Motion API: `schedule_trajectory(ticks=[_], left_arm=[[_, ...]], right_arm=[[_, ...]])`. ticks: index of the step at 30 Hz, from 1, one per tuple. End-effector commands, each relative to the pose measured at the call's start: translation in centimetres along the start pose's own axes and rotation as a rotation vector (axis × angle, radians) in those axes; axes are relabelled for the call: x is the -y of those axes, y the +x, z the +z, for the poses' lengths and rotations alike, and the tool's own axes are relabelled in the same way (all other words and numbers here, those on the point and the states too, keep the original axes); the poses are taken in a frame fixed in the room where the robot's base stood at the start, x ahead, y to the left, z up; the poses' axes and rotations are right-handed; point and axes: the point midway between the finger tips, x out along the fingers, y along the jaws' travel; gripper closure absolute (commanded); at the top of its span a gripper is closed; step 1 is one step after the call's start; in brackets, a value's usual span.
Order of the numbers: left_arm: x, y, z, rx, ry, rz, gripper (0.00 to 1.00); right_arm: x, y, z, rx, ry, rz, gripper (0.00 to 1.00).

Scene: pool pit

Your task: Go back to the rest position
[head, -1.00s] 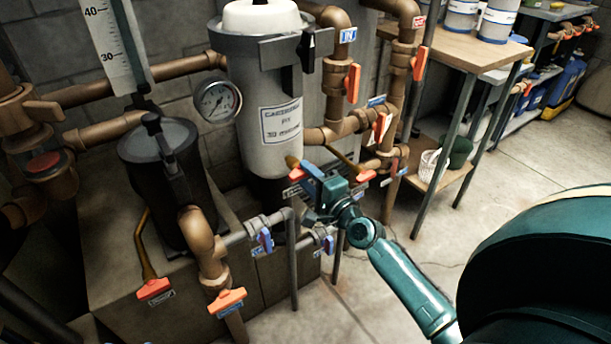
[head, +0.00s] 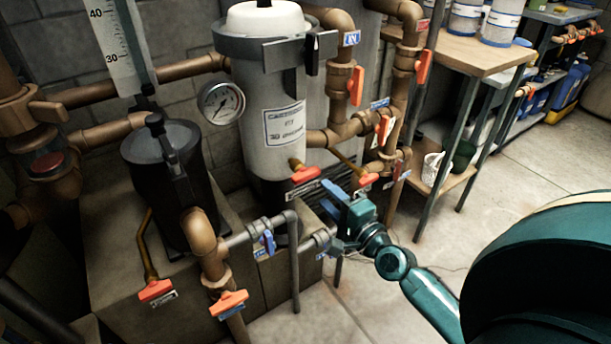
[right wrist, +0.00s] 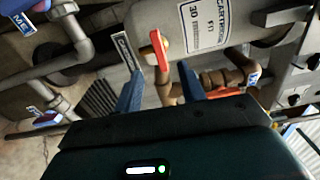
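My right gripper (head: 329,198) is open and empty in front of the grey cartridge filter (head: 275,110). In the right wrist view its two blue fingers (right wrist: 160,82) stand apart. Beyond them is an orange valve handle (right wrist: 158,50), which also shows in the head view (head: 305,174) on the filter's base, apart from the fingers. My right arm reaches in from the lower right. My left gripper is not in view.
A blue-handled valve (head: 267,242) and grey pipes lie left of the gripper. More orange handles (head: 368,180) sit behind it. A wooden table (head: 465,50) with tubs stands at the back right. The concrete floor (head: 535,150) at right is clear.

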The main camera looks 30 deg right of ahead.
Motion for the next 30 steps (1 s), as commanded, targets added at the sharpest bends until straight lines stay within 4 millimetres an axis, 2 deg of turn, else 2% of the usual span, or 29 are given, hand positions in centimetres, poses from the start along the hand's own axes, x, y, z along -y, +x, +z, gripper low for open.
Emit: schedule_trajectory(ticks=[7, 11, 17, 21, 24, 30], left_arm=[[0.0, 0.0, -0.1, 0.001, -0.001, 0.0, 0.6], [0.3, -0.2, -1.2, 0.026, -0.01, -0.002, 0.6], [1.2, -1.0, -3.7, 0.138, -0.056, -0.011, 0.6], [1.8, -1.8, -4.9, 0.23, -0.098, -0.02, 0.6], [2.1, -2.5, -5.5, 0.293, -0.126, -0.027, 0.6], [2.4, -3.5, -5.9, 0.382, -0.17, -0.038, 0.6]], right_arm=[[0.1, 0.0, 0.1, 0.002, -0.005, 0.003, 0.6], [0.9, -0.7, 1.7, 0.031, -0.098, 0.039, 0.6], [2.8, -4.3, 7.7, 0.18, -0.527, 0.172, 0.6], [4.2, -7.8, 11.9, 0.323, -0.883, 0.251, 0.6], [5.3, -10.3, 14.4, 0.427, -1.121, 0.288, 0.6], [6.9, -13.9, 17.3, 0.581, -1.462, 0.321, 0.6]])
